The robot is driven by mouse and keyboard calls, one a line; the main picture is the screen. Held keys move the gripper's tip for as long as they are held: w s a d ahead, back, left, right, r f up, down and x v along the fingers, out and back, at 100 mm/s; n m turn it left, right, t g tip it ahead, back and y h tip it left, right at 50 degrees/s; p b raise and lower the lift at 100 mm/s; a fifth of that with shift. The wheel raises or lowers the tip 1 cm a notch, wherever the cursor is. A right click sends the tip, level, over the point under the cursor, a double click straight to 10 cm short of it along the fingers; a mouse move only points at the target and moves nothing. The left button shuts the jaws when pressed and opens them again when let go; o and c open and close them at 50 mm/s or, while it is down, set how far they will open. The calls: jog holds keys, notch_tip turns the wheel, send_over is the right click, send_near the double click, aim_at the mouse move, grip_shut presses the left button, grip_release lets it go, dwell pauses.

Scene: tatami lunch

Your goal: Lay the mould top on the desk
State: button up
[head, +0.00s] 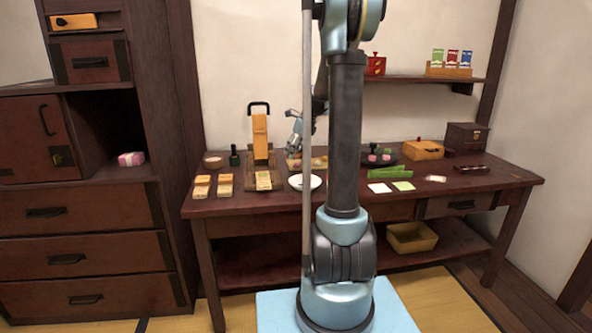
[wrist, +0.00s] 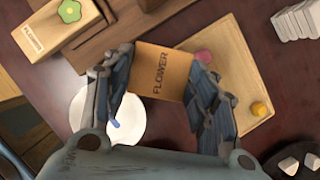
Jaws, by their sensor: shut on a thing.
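The orange-brown block marked FLOWER (wrist: 163,72), which looks like the mould top, is held between the fingers of my gripper (wrist: 160,92) in the wrist view. In the head view my gripper (head: 297,125) points down over the back of the desk (head: 400,206), left of my arm column; I cannot make out the block there. In the wrist view the block overlaps the left edge of the wooden board, and its height above it cannot be told. A pale block, also marked FLOWER (wrist: 36,38), with a green flower shape, lies at upper left.
The wooden board (wrist: 222,40) carries a pink and a yellow piece. A white plate (wrist: 135,122) is beside my gripper. A tall orange press (head: 260,140) stands left of my gripper, several small blocks (head: 201,187) in front. Small bare patches show at the desk's front edge.

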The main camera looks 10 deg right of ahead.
jog(key=f, duration=0.2)
jog(key=shift+d+f, duration=0.35)
jog(key=shift+d, duration=0.05)
jog(key=shift+f, duration=2.05)
jog(key=shift+f, duration=0.6)
jog(key=o, duration=1.1)
jog(key=shift+c, duration=0.2)
